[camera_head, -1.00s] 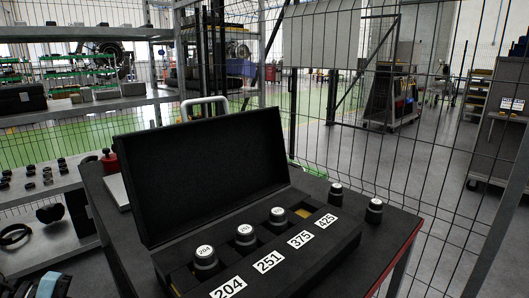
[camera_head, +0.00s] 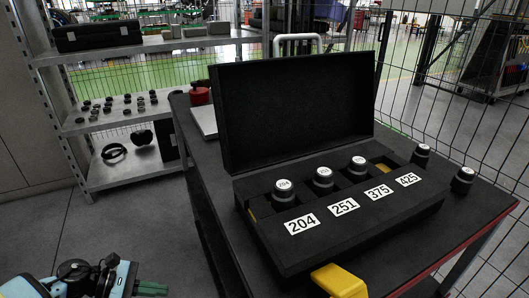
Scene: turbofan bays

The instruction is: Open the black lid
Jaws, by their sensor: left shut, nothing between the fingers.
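The black lid (camera_head: 295,108) stands upright at the back of a black case (camera_head: 350,226), so the case is open. Inside the case, dark cylinders with pale caps sit in slots labelled 204 (camera_head: 284,192), 251 (camera_head: 323,179) and 375 (camera_head: 357,168). The slot labelled 425 shows no cylinder, only a yellow patch. My left gripper (camera_head: 152,289), with green fingers, is low at the bottom left, shut and empty, well apart from the case and lid. My right gripper is not in view.
The case lies on a dark cart top (camera_head: 208,163). Two capped cylinders (camera_head: 421,155) (camera_head: 463,180) stand right of it. A yellow object (camera_head: 339,281) is at its front, partly cut off. Shelves (camera_head: 125,122) stand left; wire fencing is behind. Floor at left is clear.

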